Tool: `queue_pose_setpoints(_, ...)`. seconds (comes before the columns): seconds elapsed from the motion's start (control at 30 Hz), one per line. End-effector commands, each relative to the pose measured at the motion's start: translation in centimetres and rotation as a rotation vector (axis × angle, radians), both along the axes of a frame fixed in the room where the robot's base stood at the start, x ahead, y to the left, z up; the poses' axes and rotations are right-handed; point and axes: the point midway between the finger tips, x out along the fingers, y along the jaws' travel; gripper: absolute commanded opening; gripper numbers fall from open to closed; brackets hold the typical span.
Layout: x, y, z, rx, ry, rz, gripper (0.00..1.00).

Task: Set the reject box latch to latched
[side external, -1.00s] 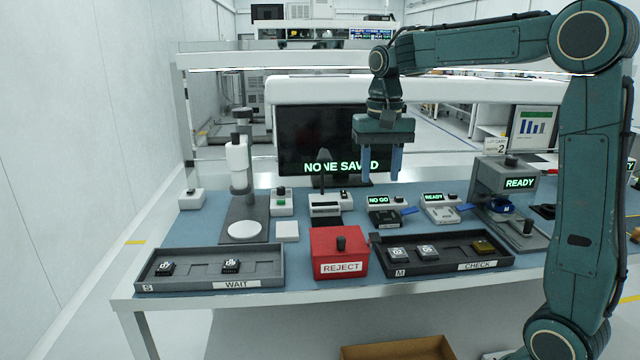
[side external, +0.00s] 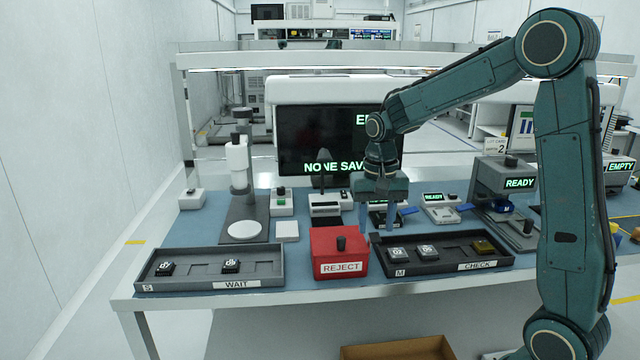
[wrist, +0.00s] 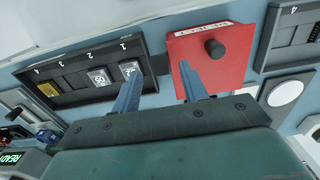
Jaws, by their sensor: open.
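The red reject box (side external: 333,262) stands at the front of the bench, marked REJECT, with a black knob (side external: 341,243) on its top. In the wrist view the red box (wrist: 228,68) and its knob (wrist: 214,48) are at upper right. A small dark piece (side external: 375,239) shows at the box's right side; I cannot tell whether it is the latch or how it is set. My gripper (side external: 376,229) is open and empty, pointing down near the box's right rear. In the wrist view one finger of my gripper (wrist: 160,74) overlaps the box's left part.
The CHECK tray (side external: 487,266) lies close on the box's right, holding several parts. The WAIT tray (side external: 190,284) is on its left, with two parts. Small instruments, including a READY unit (side external: 440,212), stand behind.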

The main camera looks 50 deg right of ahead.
Motion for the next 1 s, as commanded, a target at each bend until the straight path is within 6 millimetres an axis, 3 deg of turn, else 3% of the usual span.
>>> queue_pose_setpoints(0.2, 0.0, 0.0, -1.7, 0.000, 0.001, 0.000, 0.44)
queue_pose_setpoints(0.57, 0.0, 0.0, -2.0, 0.000, 0.000, 0.000, 0.44)
queue_pose_setpoints(0.8, 0.0, 0.0, -1.9, 0.000, 0.000, 0.000, 0.00)
queue_pose_setpoints(1.0, 0.1, -0.1, -1.9, 0.010, 0.010, -0.002, 0.00)
